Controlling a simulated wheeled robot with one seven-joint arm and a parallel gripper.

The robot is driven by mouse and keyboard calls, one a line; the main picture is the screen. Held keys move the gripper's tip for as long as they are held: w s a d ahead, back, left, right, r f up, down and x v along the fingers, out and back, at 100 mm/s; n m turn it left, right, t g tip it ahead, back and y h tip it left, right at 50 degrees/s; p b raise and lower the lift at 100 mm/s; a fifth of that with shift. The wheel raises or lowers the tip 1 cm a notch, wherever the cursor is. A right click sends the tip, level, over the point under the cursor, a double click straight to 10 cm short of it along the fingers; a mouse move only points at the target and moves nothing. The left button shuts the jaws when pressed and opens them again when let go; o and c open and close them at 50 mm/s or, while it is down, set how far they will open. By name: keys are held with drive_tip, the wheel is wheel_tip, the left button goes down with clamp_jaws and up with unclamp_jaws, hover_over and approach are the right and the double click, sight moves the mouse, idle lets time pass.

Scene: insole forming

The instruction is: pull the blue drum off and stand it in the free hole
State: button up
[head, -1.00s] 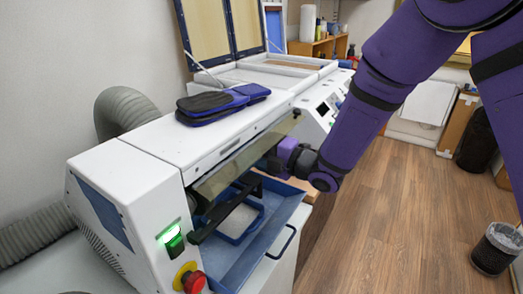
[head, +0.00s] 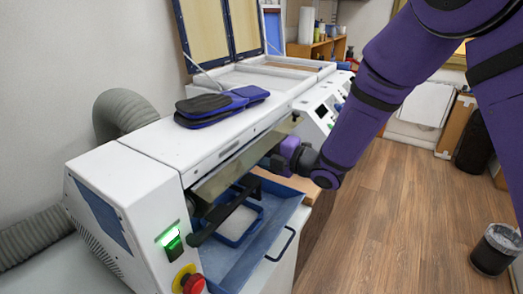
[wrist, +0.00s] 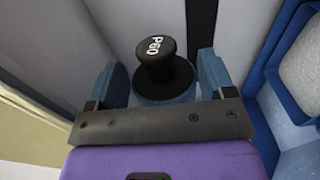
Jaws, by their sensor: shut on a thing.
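In the wrist view, a black knob marked P60 (wrist: 155,55) sits between my two blue fingers. Below it, a band of the blue drum (wrist: 163,97) shows between the fingers. My gripper (wrist: 162,80) is shut on this drum, and the gripper's dark plate hides its lower part. In the head view, my gripper (head: 270,162) is at the open front of the white machine, at the far end of a black bar (head: 225,212). The drum cannot be made out there. I cannot make out a free hole in either view.
A blue tray (head: 262,240) with a handle sticks out below the bar and holds a smaller blue tray of white grains (head: 239,222). A red button (head: 194,284) is at the machine's near end. Blue-black insoles (head: 205,108) lie on top.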

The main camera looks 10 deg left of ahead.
drive_tip(key=shift+w+d, duration=0.35)
drive_tip(key=shift+w, duration=0.55)
drive_tip(key=shift+w+d, duration=0.3)
drive_tip(key=shift+w, duration=0.55)
drive_tip(key=v, duration=1.5)
idle(0.9)
drive_tip(key=shift+s, duration=0.1)
